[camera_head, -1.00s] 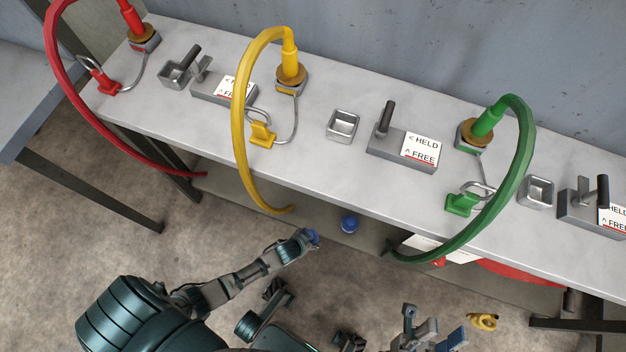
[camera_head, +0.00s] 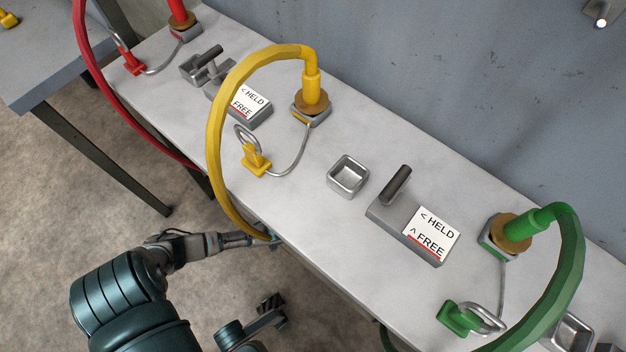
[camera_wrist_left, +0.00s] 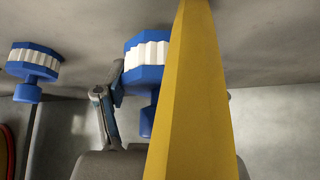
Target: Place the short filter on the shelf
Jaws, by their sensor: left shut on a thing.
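A finger lies along the filter's left side. The yellow hose (camera_wrist_left: 192,95) crosses in front and hides the filter's right part and the other finger. A second blue and white filter (camera_wrist_left: 33,65) stands apart to the left; I cannot tell from here which is shorter.
The bench top (camera_head: 310,230) carries a yellow padlock (camera_head: 255,160), a square metal socket (camera_head: 348,176), a lever block with a HELD/FREE label (camera_head: 432,233) and a green hose (camera_head: 560,270). The shelf below the bench is mostly hidden in the head view.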

